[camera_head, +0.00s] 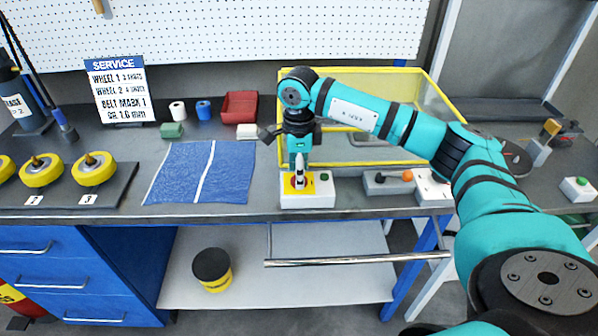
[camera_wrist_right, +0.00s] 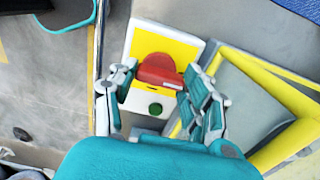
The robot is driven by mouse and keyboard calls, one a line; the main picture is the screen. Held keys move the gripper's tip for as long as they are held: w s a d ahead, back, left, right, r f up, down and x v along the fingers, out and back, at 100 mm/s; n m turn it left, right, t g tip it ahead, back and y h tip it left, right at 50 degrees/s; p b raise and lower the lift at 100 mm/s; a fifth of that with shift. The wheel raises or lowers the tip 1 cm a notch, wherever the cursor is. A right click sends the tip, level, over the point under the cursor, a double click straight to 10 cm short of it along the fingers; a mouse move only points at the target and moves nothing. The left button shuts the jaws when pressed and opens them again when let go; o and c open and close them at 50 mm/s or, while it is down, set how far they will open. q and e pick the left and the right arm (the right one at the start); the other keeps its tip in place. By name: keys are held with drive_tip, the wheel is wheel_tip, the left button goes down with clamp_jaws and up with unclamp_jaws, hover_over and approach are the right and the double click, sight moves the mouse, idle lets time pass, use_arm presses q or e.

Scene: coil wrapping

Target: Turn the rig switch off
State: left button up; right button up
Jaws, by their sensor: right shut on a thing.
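The rig switch is a white box (camera_head: 308,201) with a yellow top plate, a red knob and a small round green part. It stands near the front edge of the bench. In the right wrist view the red knob (camera_wrist_right: 158,70) lies crosswise on the yellow plate (camera_wrist_right: 160,42), with the dark green round part (camera_wrist_right: 155,108) beside it. My right gripper (camera_head: 299,180) points down onto the switch. Its fingers (camera_wrist_right: 160,76) are shut on the red knob from both sides. The fingers partly hide the knob in the head view. My left gripper is not in view.
A yellow-framed clear guard (camera_head: 378,100) stands close behind the switch. A grey box with an orange knob (camera_head: 406,176) sits to the right. A blue mat (camera_head: 175,180) and yellow wheels (camera_head: 94,170) lie left. A metal rail (camera_head: 345,261) runs below the bench front.

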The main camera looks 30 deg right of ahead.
drive_tip(key=shift+r, duration=0.1)
drive_tip(key=o, duration=1.2)
drive_tip(key=shift+c, duration=0.2)
wheel_tip(320, 180, up, 12)
